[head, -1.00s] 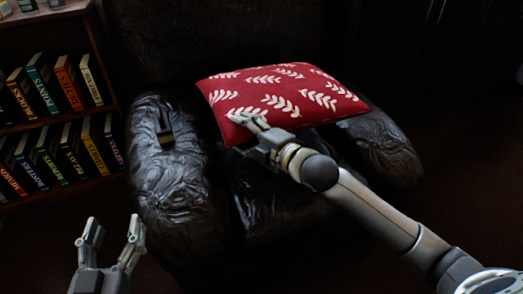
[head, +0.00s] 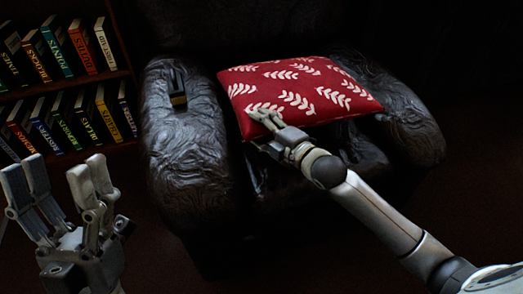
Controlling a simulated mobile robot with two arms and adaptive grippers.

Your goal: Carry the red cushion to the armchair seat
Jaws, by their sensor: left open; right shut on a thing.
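The red cushion (head: 300,88) with white leaf sprigs is in the middle of the head view, over the seat of the dark leather armchair (head: 186,150). My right gripper (head: 262,120) is shut on the cushion's near left corner. My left gripper (head: 68,185) is open and empty at the lower left, in front of the bookshelf and apart from the chair.
A small dark object with a yellowish end (head: 177,85) lies on the left armrest. A wooden bookshelf (head: 70,82) with several books stands at the left. The dark floor (head: 180,270) in front of the chair looks clear.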

